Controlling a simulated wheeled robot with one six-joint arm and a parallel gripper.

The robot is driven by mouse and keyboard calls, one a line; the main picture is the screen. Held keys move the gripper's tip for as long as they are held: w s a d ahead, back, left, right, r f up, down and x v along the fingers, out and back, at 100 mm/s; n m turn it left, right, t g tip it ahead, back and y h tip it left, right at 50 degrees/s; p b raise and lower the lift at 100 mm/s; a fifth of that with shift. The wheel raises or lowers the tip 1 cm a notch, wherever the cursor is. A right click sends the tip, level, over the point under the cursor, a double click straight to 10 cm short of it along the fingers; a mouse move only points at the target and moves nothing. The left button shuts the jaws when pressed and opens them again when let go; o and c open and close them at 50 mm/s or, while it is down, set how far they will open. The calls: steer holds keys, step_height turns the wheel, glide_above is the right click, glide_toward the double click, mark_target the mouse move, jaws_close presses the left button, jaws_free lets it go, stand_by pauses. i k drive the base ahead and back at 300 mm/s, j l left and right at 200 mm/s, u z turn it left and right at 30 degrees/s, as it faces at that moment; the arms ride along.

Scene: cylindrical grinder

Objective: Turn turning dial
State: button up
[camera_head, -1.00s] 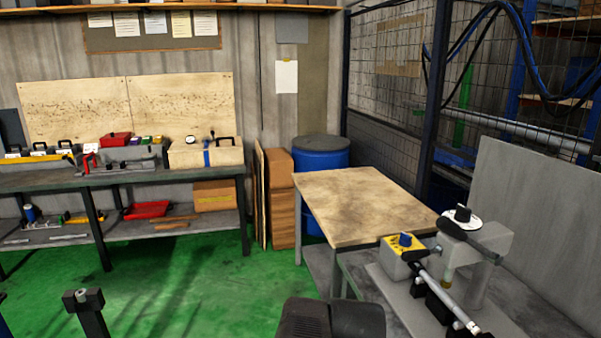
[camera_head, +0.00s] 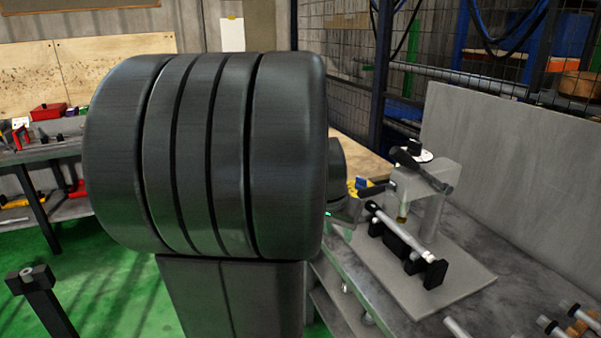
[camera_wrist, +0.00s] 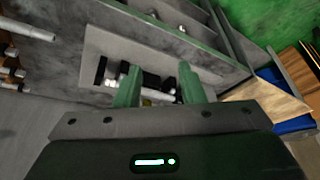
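The small grinder (camera_head: 433,190) stands on a grey plate on the bench in the head view. A white round dial with a black knob (camera_head: 412,153) sits on its top. A yellow box with a blue knob (camera_head: 361,183) is at its left, partly hidden by my arm. I cannot tell which of the two is the turning dial. My gripper (camera_wrist: 161,82) is open and empty in the wrist view, its two green fingers apart above the grinder's plate (camera_wrist: 97,42). Neither dial is clear in the wrist view. My arm hides most of the gripper in the head view.
A grey upright panel (camera_head: 510,150) stands behind the grinder. Several rods lie at the bench's front right (camera_head: 560,322). A workbench with tools (camera_head: 45,155) is at the left.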

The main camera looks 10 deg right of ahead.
mark_target(359, 183)
steer(key=i+j+z, duration=0.15)
steer(key=i+j, duration=0.15)
steer(key=i, duration=0.15)
steer(key=i+j+z, duration=0.15)
steer(key=i+j, duration=0.15)
steer(key=i, duration=0.15)
steer(key=i+l+z, duration=0.25)
steer(key=i+l, duration=0.15)
steer(key=i, duration=0.35)
